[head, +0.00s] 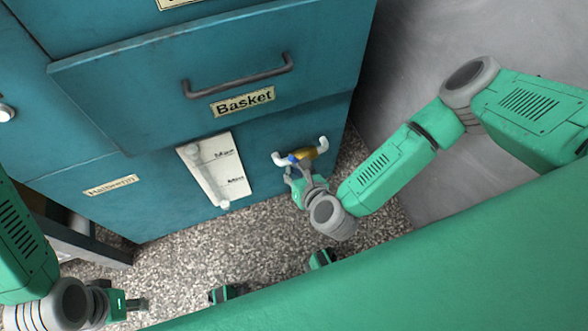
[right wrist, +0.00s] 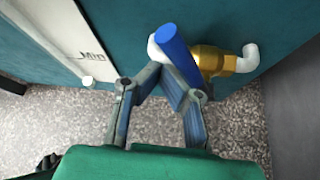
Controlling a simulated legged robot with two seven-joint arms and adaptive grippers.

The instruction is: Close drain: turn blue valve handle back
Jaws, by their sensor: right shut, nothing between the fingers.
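The blue valve handle (right wrist: 178,55) sits on a brass valve (right wrist: 212,60) with white pipe ends, low on the teal cabinet front. In the right wrist view the handle slants from upper left to lower right. In the head view, the handle (head: 292,158) shows small beside the brass valve (head: 307,154). My right gripper (right wrist: 158,70) is shut and empty, its fingertips close against the handle's left side; whether they touch I cannot tell. My left gripper (head: 138,304) is at the lower left in the head view, far from the valve; its opening is unclear.
The teal cabinet has a "Basket" drawer with a grey handle (head: 238,80) above the valve. A white level gauge (head: 214,172) with marks is left of the valve. Speckled floor (head: 190,260) lies below, and a grey wall (head: 400,60) stands to the right.

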